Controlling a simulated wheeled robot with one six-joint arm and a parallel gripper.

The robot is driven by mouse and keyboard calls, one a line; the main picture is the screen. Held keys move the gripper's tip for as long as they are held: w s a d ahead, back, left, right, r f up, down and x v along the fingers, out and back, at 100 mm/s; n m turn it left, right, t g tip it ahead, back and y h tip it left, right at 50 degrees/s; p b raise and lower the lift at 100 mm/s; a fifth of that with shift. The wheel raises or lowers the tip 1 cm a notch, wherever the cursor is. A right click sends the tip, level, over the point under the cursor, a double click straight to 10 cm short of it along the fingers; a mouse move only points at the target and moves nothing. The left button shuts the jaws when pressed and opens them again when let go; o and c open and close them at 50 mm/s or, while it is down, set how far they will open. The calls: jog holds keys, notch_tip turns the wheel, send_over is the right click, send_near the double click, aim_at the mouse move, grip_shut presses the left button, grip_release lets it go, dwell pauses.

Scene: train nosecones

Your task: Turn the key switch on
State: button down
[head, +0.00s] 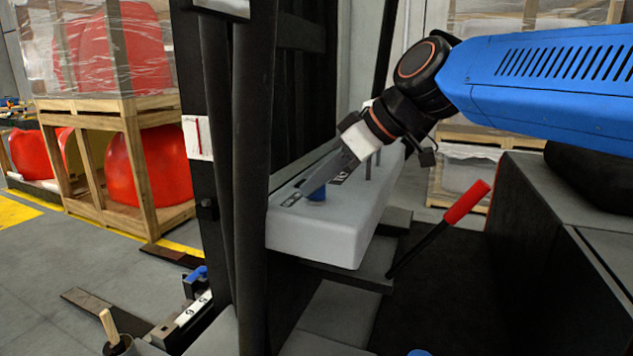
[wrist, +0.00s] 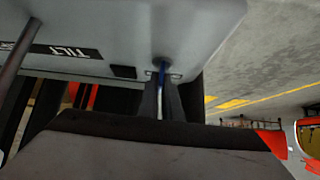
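The grey control box (head: 325,239) stands in the middle of the head view, with labels and levers on its top. The key switch, with a blue key (head: 317,194), is on its top near the left end, partly hidden by my gripper (head: 305,189). In the wrist view the blue key (wrist: 162,66) shows between the fingertips of my gripper (wrist: 162,82), close to the box face. The fingers are nearly together, with only a narrow strip of blue and white between them, and look shut on the key. Which way the key points is hard to tell.
A grey lever (wrist: 18,60) and a "TILT" label (wrist: 68,51) are on the box beside the fingers. A black post (head: 254,180) stands close left of the box. A red-handled lever (head: 466,202) rises at the right. Crates with red nosecones (head: 160,170) stand behind left.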

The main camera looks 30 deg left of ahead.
jog(key=m+t, duration=0.2)
jog(key=m, duration=0.1)
jog(key=shift+s, duration=0.1)
jog(key=m+t+h, duration=0.1)
jog(key=m+t, duration=0.2)
jog(key=m, duration=0.1)
jog(key=shift+m+t+h, duration=0.85)
jog(key=shift+m+h, duration=0.05)
jog(key=shift+m, duration=0.55)
jog(key=shift+m+t+h, duration=0.85)
jog(key=shift+m+h, duration=0.05)
jog(key=shift+m, duration=0.55)
jog(key=c, duration=2)
grip_release()
jog(key=v, duration=1.7)
jog(key=shift+s+r, duration=0.1)
jog(key=shift+s, duration=0.05)
